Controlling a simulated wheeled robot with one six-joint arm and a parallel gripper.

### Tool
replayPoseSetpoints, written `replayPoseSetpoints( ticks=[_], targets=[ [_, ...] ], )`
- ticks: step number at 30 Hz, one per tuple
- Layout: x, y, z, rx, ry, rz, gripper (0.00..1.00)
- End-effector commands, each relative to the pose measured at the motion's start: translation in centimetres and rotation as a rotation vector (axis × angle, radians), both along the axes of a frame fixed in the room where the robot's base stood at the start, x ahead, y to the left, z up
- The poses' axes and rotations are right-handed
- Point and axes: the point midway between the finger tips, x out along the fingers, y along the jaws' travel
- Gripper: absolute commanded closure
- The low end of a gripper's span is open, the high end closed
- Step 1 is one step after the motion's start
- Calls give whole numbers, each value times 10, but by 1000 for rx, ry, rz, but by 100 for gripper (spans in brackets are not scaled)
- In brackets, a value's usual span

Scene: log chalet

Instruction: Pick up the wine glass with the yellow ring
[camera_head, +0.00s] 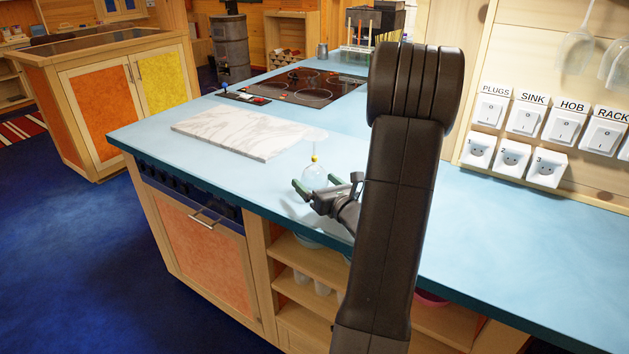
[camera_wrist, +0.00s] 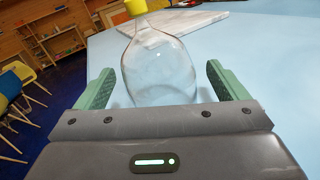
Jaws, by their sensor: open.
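The clear wine glass (camera_head: 315,172) stands on the blue counter (camera_head: 222,174), apparently upside down, with its bowl low and its stem upward. The yellow ring (camera_head: 314,158) is on the stem just above the bowl. In the wrist view, the glass bowl (camera_wrist: 160,62) lies between the two green finger pads, with the yellow ring (camera_wrist: 135,7) at the top edge. My gripper (camera_head: 316,184) is open around the bowl, and it also shows in the wrist view (camera_wrist: 159,76). Gaps show between the bowl and both pads. My gripper body hides the bowl's near end in the wrist view.
A white marble board (camera_head: 247,134) lies on the counter beyond the glass. A black hob (camera_head: 300,86) is farther back. A wall panel with switches (camera_head: 525,122) and sockets stands at the right. The counter just left of the glass is clear.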

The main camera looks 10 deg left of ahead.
Motion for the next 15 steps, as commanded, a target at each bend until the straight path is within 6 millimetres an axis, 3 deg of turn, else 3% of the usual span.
replayPoseSetpoints(
  ticks=[6,13,15],
  targets=[
    [18,17,1,0,0,0,7],
    [19,18,0,0,0,0,7],
    [19,18,0,0,0,0,17]
  ],
)
